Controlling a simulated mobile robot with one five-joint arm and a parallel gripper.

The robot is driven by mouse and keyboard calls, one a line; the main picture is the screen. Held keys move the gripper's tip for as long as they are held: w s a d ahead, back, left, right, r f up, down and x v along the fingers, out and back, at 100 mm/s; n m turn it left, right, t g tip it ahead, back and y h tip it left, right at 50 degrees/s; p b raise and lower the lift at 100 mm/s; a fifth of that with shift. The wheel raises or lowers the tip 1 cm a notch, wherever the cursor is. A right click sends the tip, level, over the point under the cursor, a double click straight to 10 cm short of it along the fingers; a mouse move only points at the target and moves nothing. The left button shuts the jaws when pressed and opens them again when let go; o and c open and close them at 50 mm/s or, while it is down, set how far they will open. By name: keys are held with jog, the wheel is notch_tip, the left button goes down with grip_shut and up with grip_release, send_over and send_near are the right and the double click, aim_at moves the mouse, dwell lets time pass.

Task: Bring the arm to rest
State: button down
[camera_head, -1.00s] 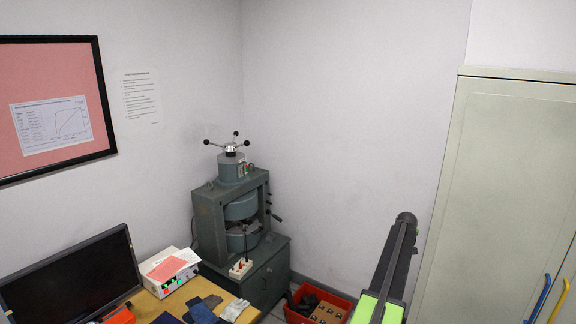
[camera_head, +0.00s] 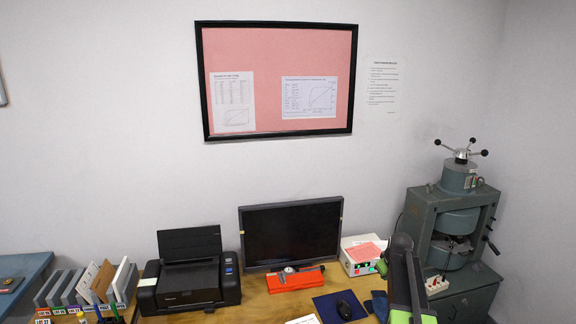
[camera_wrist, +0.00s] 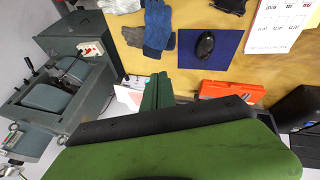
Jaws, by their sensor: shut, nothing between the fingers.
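My gripper (camera_wrist: 157,92) shows in the wrist view as narrow green fingers held together, with nothing between them. The wide green and black part below it is my own wrist. The fingers point over the wooden desk (camera_wrist: 190,62), near a white box with a pink paper (camera_wrist: 128,97). I cannot tell the height above the desk. In the head view my dark and green arm (camera_head: 403,275) stands upright at the lower right, in front of the desk and press; its lower part is cut off.
The desk holds a printer (camera_head: 190,283), monitor (camera_head: 291,233), red-orange device (camera_head: 296,280), mouse on a blue mat (camera_head: 327,310) and gloves (camera_wrist: 158,28). A grey-green press (camera_head: 452,222) stands to the right. File holders (camera_head: 85,287) stand at left.

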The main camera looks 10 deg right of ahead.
jog(key=s+a+f+n+g+y+b, duration=0.1)
jog(key=s+a, duration=0.1)
jog(key=a, duration=1)
jog(key=s+a+f+y, duration=0.1)
jog(key=s+a+f, duration=0.1)
jog(key=a, duration=0.9)
jog(key=s+a+f+n+g+b, duration=0.1)
jog(key=s+a, duration=0.2)
jog(key=a, duration=0.9)
jog(key=s+a+m+g, duration=0.2)
jog(key=s+m+g, duration=0.1)
jog(key=s, duration=0.8)
jog(key=shift+s+f+m, duration=0.15)
jog(key=shift+f+m, duration=0.3)
jog(key=shift+m, duration=0.35)
